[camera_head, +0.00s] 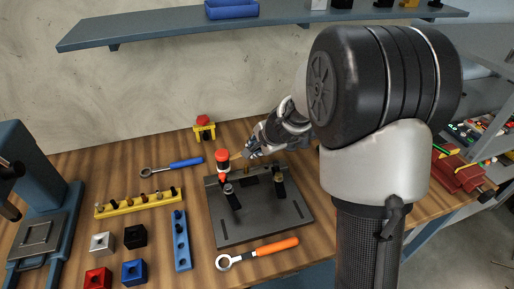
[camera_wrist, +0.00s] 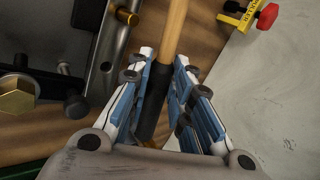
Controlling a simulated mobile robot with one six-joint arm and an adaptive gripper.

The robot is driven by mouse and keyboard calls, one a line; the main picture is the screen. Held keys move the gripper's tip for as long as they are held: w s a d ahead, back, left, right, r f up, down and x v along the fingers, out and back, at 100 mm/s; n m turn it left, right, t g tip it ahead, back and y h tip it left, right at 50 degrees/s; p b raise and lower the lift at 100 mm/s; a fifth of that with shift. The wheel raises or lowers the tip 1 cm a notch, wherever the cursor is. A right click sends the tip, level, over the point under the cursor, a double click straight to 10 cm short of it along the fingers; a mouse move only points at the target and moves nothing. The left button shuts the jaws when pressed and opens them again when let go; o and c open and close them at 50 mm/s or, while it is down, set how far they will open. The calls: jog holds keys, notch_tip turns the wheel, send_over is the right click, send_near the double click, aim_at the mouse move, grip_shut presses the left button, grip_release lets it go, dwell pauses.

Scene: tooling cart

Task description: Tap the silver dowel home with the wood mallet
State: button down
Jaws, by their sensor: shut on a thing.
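My gripper (camera_head: 253,152) is shut on the handle of the wood mallet, above the back edge of the dark fixture plate (camera_head: 262,222). In the wrist view my gripper (camera_wrist: 162,62) has its fingers on both sides of the black grip, and the tan wooden handle (camera_wrist: 176,28) runs out past the fingertips. In the head view the mallet's orange-red head (camera_head: 222,158) is left of my gripper, over the plate's back left part. The mallet head is out of the wrist view. I cannot clearly pick out the silver dowel in either view.
Black clamps (camera_head: 232,198) stand on the plate. A blue-handled wrench (camera_head: 185,162), an orange-handled one (camera_head: 275,246), a yellow pin rack (camera_head: 138,203) and a blue bar (camera_head: 181,242) lie around it. A yellow stand with red knob (camera_head: 204,128) is behind. A shelf (camera_head: 270,18) hangs above.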

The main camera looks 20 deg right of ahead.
jog(key=shift+r+p, duration=2.2)
jog(key=shift+r, duration=0.95)
jog(key=shift+f, duration=0.1)
